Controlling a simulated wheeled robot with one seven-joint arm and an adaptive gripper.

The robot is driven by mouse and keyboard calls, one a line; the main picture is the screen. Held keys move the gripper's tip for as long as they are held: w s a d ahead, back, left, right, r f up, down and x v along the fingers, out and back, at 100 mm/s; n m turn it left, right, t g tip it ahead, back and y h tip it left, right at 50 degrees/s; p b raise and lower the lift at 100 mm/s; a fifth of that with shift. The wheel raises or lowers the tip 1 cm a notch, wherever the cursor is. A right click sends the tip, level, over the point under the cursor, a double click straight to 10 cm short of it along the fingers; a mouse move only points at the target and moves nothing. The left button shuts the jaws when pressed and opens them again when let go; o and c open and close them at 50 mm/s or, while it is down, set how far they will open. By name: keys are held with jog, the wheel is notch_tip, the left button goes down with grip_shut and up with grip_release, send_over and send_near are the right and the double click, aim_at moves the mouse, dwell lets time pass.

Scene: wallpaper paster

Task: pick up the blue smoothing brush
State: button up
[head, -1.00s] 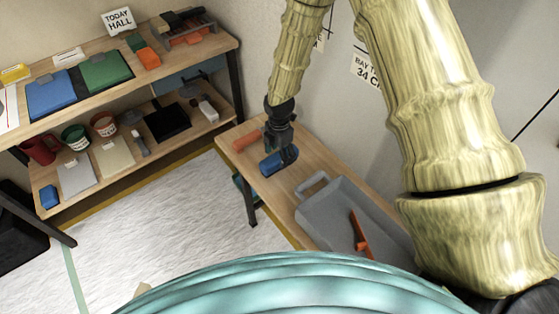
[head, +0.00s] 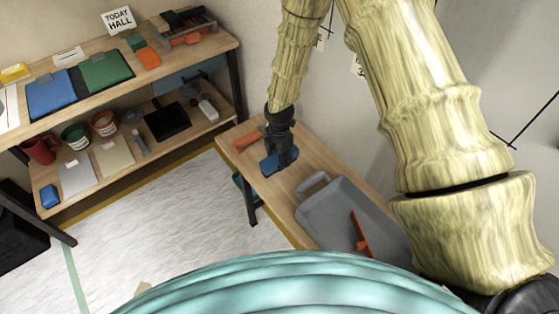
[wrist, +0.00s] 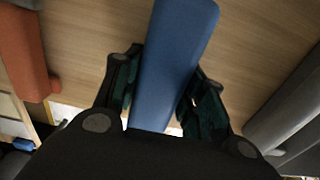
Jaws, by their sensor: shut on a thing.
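The blue smoothing brush (head: 270,166) is at my gripper over the left part of the narrow wooden table. In the wrist view the blue brush (wrist: 178,50) is a long blue bar running up between the two fingers. My gripper (head: 281,158) points down and is shut on the brush. The fingers also show in the wrist view (wrist: 165,95), one on each side of the bar. The brush's lower end is hidden by the gripper body. Whether it touches the tabletop, I cannot tell.
An orange-red roller-like thing (head: 246,138) lies left of the brush. A grey tray (head: 318,215) with an orange tool (head: 360,235) stands to the right on the table (head: 283,193). A shelf unit (head: 190,65) with several items stands at the left.

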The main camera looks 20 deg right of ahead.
jog(key=shift+r, duration=0.85)
jog(key=shift+r+b, duration=0.3)
jog(key=shift+r, duration=0.65)
jog(key=s+a+r+b, duration=0.1)
jog(key=s+a, duration=0.9)
jog(key=s, duration=0.2)
jog(key=shift+s+a+r+b, duration=0.15)
jog(key=shift+r+b, duration=0.05)
jog(key=shift+b, duration=0.2)
